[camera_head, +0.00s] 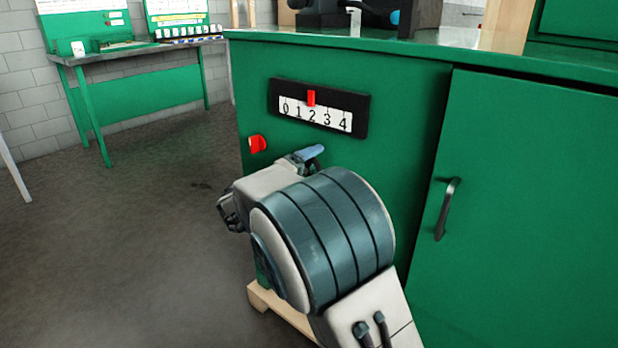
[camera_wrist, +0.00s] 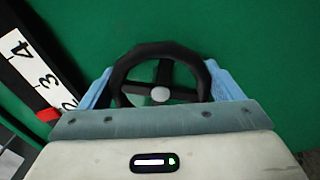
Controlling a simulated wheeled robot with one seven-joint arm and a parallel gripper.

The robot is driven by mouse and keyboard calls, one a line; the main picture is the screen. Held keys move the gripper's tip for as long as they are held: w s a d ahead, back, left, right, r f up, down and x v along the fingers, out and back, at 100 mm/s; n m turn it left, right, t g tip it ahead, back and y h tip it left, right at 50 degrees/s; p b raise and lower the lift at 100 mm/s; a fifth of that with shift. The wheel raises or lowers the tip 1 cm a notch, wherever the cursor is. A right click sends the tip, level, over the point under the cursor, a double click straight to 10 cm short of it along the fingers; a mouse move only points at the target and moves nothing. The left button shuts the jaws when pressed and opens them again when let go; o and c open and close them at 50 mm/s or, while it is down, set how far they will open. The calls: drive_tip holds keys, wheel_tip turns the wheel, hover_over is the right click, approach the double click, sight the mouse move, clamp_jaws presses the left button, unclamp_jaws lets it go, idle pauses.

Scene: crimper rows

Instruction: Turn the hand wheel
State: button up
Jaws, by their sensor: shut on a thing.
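The hand wheel (camera_wrist: 160,49) is black, with spokes and a pale grey hub, and stands against the green cabinet front in the wrist view. My gripper (camera_wrist: 164,82) has one light-blue finger on each side of its rim and is shut on it. The lower rim is partly hidden by the gripper body. In the head view my arm hides the wheel, and only a blue finger of my gripper (camera_head: 308,153) shows. Above, a black-framed scale (camera_head: 346,124) reads 0 to 4; its red pointer (camera_head: 311,98) stands near the 2.
A red knob (camera_head: 257,144) sticks out of the cabinet (camera_head: 400,90) left of my gripper. A cabinet door with a dark handle (camera_head: 447,208) is on the right. A green workbench (camera_head: 140,52) stands at the back left. The floor (camera_head: 120,240) on the left is clear.

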drive_tip(key=shift+f, duration=0.1)
idle(0.3)
drive_tip(key=o, duration=0.8)
drive_tip(key=shift+a, duration=0.1)
drive_tip(key=p+v, duration=0.3)
drive_tip(key=v, duration=1)
drive_tip(key=shift+s+a, duration=0.2)
drive_tip(key=shift+s, duration=0.15)
